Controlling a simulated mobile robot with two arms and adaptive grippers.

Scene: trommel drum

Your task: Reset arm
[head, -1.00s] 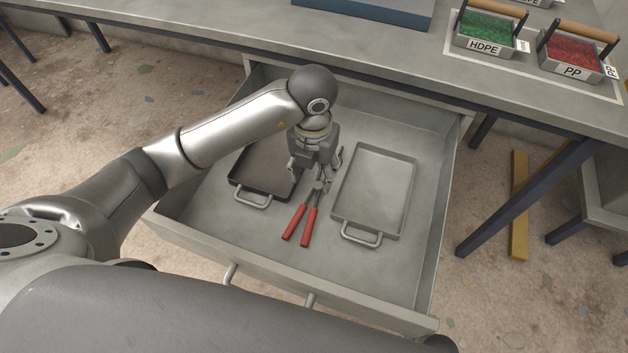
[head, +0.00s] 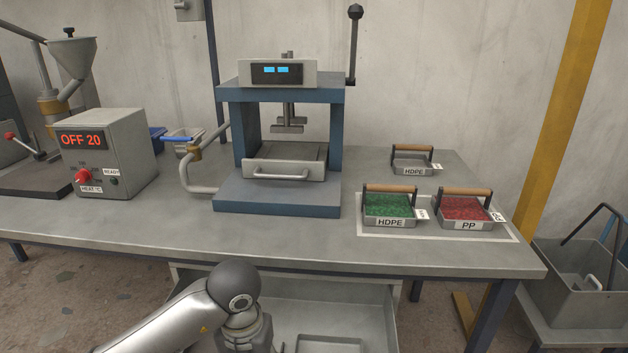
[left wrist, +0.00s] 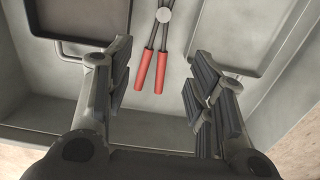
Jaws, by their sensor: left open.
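My left arm (head: 170,325) reaches in from the bottom left of the head view, over the open drawer (head: 385,300) under the bench. The left gripper is cut off below the head view's edge. In the left wrist view my left gripper (left wrist: 165,85) is open and empty. Red-handled pliers (left wrist: 152,68) lie on the drawer floor in view between its fingers, apart from them. A dark tray (left wrist: 85,20) lies at the upper left and a light grey tray (left wrist: 240,35) at the upper right. My right gripper is not in view.
On the bench (head: 120,222) stand a blue press (head: 277,195), a heater box (head: 108,155) reading OFF 20, and bins of green HDPE (head: 390,207) and red PP (head: 465,208). A smaller HDPE bin (head: 412,165) stands behind. A grey crate (head: 575,280) is at the right.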

